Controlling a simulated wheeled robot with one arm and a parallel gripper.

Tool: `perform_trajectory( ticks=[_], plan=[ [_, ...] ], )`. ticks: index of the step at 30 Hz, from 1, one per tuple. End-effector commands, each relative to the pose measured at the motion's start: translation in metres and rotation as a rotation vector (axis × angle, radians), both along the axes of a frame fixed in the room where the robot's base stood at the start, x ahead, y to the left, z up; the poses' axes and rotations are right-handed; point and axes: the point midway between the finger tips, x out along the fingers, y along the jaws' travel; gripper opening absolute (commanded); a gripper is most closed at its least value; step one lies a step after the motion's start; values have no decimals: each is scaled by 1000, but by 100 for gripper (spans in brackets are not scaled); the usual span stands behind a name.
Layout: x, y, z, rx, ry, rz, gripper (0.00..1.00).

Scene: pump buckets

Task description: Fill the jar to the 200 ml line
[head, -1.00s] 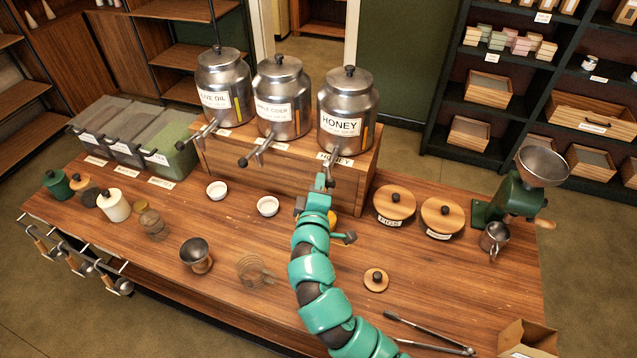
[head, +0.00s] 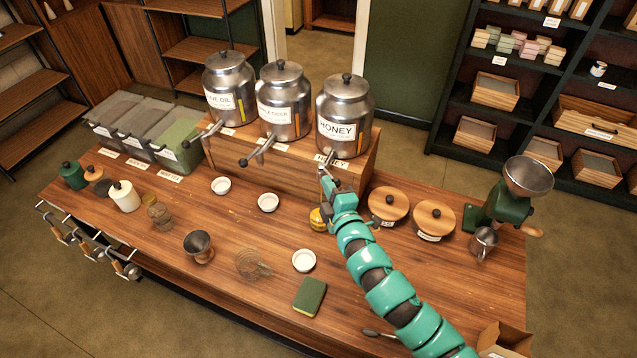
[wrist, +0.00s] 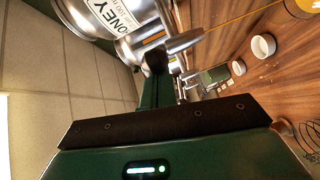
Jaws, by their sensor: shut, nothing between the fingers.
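The jar (head: 318,218), amber inside, stands on the table below the honey dispenser (head: 345,115), partly hidden by my arm. In the wrist view the jar (wrist: 303,7) is cut off at the top right. A thin amber stream (wrist: 245,17) runs from the honey tap (wrist: 185,41) to it. The fill level and the 200 ml line cannot be made out. My gripper (head: 325,182) is shut and empty, close against the tap. In the wrist view its fingers (wrist: 150,88) lie at the tap's black knob (wrist: 155,60); contact is unclear.
The olive oil dispenser (head: 230,90) and cider dispenser (head: 284,102) stand left of the honey. Two wooden-lidded pots (head: 388,205) and a green grinder (head: 505,205) are to the right. White bowls (head: 268,202) and a sponge (head: 310,297) lie in front.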

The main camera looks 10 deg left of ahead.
Motion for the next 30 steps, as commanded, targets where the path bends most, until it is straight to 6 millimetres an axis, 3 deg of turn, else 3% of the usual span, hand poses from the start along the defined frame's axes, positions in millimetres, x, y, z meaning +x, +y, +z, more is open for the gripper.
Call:
perform_trajectory(
  ticks=[15,30],
  plan=[
    [19,-25,-3,-2,-1,-11,0],
    [34,-37,-2,-4,1,-18,0]
  ],
)
